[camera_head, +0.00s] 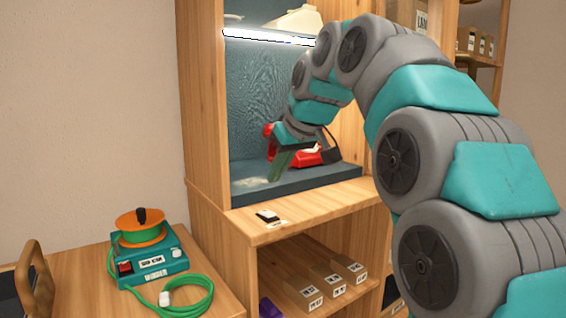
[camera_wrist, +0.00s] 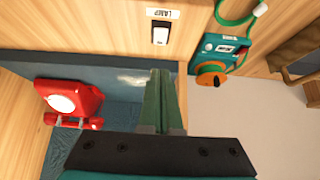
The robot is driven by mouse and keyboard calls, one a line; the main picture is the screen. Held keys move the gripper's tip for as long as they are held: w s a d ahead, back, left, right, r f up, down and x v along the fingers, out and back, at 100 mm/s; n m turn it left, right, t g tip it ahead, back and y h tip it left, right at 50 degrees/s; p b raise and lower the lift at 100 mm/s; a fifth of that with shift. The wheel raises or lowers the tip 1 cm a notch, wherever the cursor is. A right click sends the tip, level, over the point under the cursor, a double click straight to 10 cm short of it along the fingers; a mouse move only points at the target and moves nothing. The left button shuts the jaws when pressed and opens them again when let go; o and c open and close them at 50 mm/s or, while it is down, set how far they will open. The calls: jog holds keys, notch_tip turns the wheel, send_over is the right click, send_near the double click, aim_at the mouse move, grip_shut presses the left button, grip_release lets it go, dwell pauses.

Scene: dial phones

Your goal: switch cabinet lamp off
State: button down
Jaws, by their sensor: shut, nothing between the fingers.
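The cabinet lamp (camera_head: 268,37) is a bright strip under the top of the cabinet niche, and it is lit. The lamp switch (camera_head: 268,217) is a white rocker on a black base on the wooden ledge in front of the niche. In the wrist view the switch (camera_wrist: 160,32) sits at the top middle beside a label reading LAMP. My gripper (camera_head: 274,178) is inside the niche, pointing down, above and behind the switch. In the wrist view its green fingers (camera_wrist: 160,75) are together, empty and apart from the switch.
A red dial phone (camera_head: 305,155) stands in the niche behind my gripper. A teal device with an orange reel (camera_head: 140,228) and green cable sits on the left table. Small boxes (camera_head: 335,285) lie on the shelf below. The ledge around the switch is clear.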

send_over(270, 214)
jog(key=f, duration=0.4)
jog(key=shift+s+d+f, duration=0.2)
jog(key=shift+s+f, duration=0.1)
jog(key=shift+f, duration=0.1)
jog(key=shift+s+d+f, duration=0.1)
jog(key=shift+f, duration=1.15)
jog(key=shift+f, duration=0.1)
jog(key=f+b, duration=0.1)
jog(key=b, duration=0.1)
jog(key=shift+s+d+f+t+b, duration=0.1)
jog(key=shift+s+f+t+b, duration=0.1)
jog(key=shift+t+b, duration=0.15)
jog(key=shift+w+r+p, duration=0.1)
jog(key=shift+r+p, duration=0.3)
jog(key=shift+r, duration=0.05)
jog(key=shift+r+p, duration=0.4)
jog(key=shift+r, duration=0.35)
jog(key=shift+r, duration=0.1)
